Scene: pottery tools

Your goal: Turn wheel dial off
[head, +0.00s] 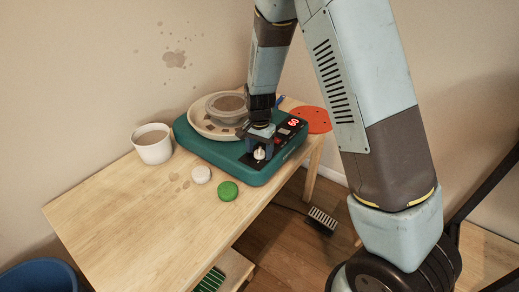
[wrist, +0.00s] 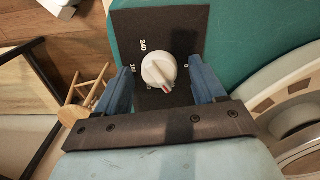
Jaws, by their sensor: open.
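The pottery wheel (head: 192,140) is a teal unit on the wooden table with a round splash pan and a display reading 60 in red. Its white dial (wrist: 159,70) sits on a dark panel (wrist: 185,25) with printed numbers, and a red mark on the dial points toward the lower right in the wrist view. The dial also shows in the head view (head: 259,154). My gripper (wrist: 160,88) is open, with one blue finger on each side of the dial and visible gaps between. I cannot tell the exact height of the fingertips over the panel.
A white cup (head: 152,146) stands left of the wheel. A white round piece (head: 201,174) and a green one (head: 228,191) lie in front on the table (head: 130,215). An orange disc (head: 312,119) lies behind right. A foot pedal (head: 322,220) is on the floor.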

